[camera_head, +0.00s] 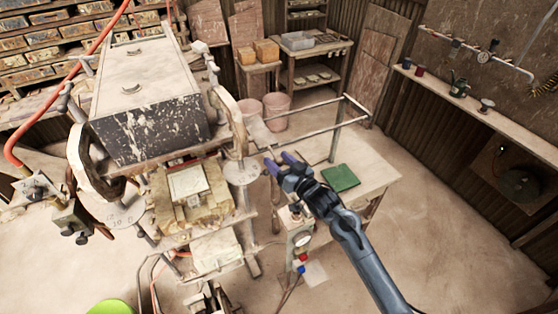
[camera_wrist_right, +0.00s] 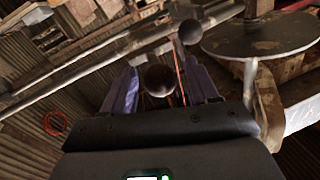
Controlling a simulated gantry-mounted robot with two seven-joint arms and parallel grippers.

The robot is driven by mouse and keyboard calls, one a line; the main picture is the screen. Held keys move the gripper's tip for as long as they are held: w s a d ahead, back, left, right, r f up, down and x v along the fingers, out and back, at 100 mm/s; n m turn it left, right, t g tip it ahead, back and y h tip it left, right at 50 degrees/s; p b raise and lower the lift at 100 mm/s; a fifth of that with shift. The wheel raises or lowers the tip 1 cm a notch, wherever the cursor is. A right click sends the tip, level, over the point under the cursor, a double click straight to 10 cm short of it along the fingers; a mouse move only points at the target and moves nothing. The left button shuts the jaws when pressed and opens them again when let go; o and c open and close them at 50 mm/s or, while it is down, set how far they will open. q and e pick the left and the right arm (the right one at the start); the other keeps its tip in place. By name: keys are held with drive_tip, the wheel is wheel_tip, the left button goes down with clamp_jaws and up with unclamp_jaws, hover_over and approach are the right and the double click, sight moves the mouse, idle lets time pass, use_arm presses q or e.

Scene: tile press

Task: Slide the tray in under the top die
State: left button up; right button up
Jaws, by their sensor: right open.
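The press stands at the left in the head view, with a large pale box-shaped top die (camera_head: 150,125) with spattered dark sides. Below and in front of it, a worn yellowish block that looks like the tray (camera_head: 218,204) carries a pale square plate (camera_head: 188,183). My right gripper (camera_head: 278,162) is open to the right of the press, beside its round disc (camera_head: 242,171). In the right wrist view, a dark ball knob (camera_wrist_right: 158,80) shows between the spread fingers (camera_wrist_right: 160,92); I cannot tell whether they touch it. My left gripper is not in view.
A small table (camera_head: 370,178) with a green pad (camera_head: 340,178) stands right of the press, under metal rails (camera_head: 310,105). Pink buckets (camera_head: 277,104) stand behind. The floor at right is clear.

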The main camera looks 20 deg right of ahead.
sight(265, 172)
clamp_jaws()
drive_tip(key=a, duration=0.4)
drive_tip(key=shift+s+a, duration=0.2)
drive_tip(key=shift+a, duration=0.2)
drive_tip(key=shift+c, duration=1.7)
unclamp_jaws()
drive_tip(key=o, duration=0.3)
drive_tip(key=shift+a, duration=0.1)
drive_tip(key=shift+o, duration=0.2)
